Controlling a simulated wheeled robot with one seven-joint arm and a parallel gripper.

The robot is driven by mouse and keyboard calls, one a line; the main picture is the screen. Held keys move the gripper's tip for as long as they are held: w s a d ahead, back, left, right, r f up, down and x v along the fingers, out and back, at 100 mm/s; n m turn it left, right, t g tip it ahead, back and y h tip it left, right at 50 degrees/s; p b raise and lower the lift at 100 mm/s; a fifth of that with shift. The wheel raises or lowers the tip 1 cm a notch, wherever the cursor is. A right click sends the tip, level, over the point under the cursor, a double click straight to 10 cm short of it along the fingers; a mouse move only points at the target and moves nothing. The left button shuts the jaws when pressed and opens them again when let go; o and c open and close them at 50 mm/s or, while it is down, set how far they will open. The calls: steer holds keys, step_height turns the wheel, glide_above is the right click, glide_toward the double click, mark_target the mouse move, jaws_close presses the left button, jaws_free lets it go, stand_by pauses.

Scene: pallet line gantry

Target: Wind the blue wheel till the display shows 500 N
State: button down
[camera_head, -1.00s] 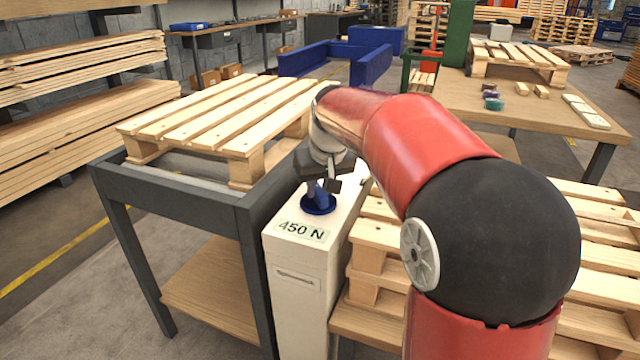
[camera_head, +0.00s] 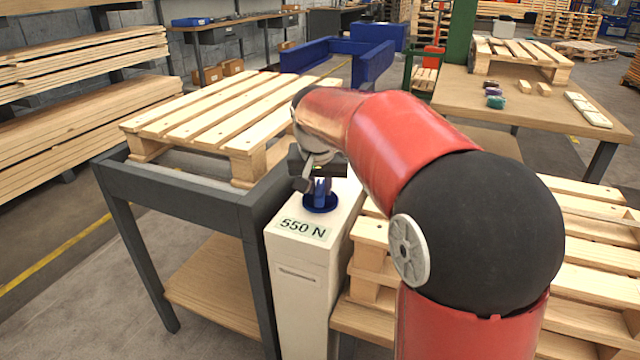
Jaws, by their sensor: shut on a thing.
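The blue wheel (camera_head: 321,203) lies flat on top of a narrow white cabinet (camera_head: 299,268). The display (camera_head: 303,229) on the cabinet's top, in front of the wheel, reads 550 N. My gripper (camera_head: 318,188) reaches down from above and is shut on the raised blue part of the wheel. My red arm comes in from the right, and its wrist hides the far side of the wheel and part of the fingers.
A dark grey table (camera_head: 215,196) carrying a wooden pallet (camera_head: 214,112) stands close to the cabinet's left. Stacked pallets (camera_head: 376,262) stand close on its right. A wooden workbench (camera_head: 470,98) with small items is behind on the right.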

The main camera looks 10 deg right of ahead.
mark_target(318, 196)
steer(key=c, duration=1.3)
jaws_free()
steer(key=v, duration=0.7)
steer(key=shift+s+a+r, duration=0.1)
steer(key=shift+r, duration=0.15)
steer(key=shift+s+r, duration=0.1)
steer(key=shift+r, duration=0.05)
